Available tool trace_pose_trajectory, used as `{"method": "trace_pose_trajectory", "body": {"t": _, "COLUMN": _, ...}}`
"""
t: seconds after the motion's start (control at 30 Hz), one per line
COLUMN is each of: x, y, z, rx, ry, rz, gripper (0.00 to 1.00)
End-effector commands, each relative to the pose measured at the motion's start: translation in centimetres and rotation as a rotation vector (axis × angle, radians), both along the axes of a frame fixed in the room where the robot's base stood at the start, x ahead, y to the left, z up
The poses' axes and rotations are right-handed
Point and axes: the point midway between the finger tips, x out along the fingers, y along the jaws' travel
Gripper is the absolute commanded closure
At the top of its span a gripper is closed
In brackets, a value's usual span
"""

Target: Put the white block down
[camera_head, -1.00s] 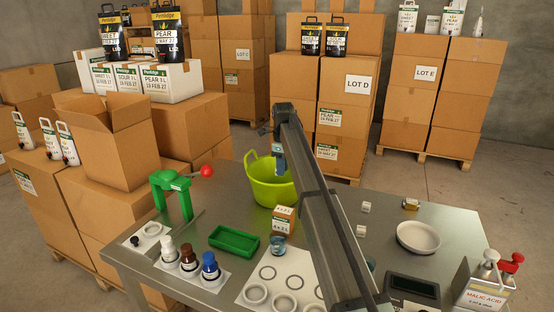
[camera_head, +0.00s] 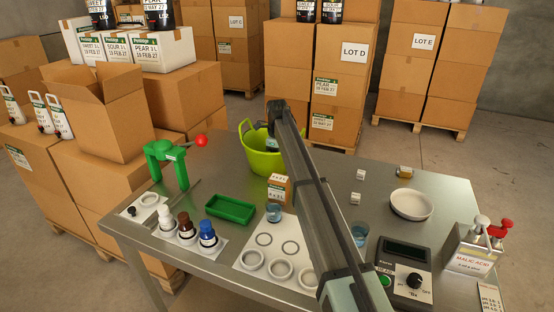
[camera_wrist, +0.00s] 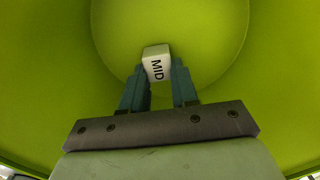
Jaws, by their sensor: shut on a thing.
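In the wrist view, my gripper (camera_wrist: 160,84) is shut on a white block (camera_wrist: 156,63) with "MID" written on it. The block is between the fingertips, with the inside of the green tub (camera_wrist: 215,110) all around it. In the head view, the yellow-green tub (camera_head: 258,160) stands at the table's back edge. My arm reaches over to it and its end is at the tub. The block and fingertips are hidden there. I cannot tell whether the block touches the tub's floor.
On the steel table (camera_head: 330,185) are a small carton (camera_head: 278,190), two small white blocks (camera_head: 355,198), a white dish (camera_head: 411,204), a green tray (camera_head: 230,208), a green press (camera_head: 168,160) and a meter (camera_head: 405,270). Cardboard boxes (camera_head: 110,115) stand close at left.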

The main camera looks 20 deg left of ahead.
Motion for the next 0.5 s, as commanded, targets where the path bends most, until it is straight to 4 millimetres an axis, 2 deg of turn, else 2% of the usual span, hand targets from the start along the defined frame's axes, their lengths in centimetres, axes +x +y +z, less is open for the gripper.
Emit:
{"method": "trace_pose_trajectory", "body": {"t": 0.37, "x": 0.01, "y": 0.01, "z": -0.30, "rx": 0.000, "ry": 0.000, "rz": 0.000, "gripper": 1.00}}
{"method": "trace_pose_trajectory", "body": {"t": 0.4, "x": 0.02, "y": 0.01, "z": -0.28, "rx": 0.000, "ry": -0.001, "rz": 0.000, "gripper": 0.68}}
{"method": "trace_pose_trajectory", "body": {"t": 0.5, "x": 0.02, "y": 0.01, "z": -0.27, "rx": 0.000, "ry": -0.001, "rz": 0.000, "gripper": 0.59}}
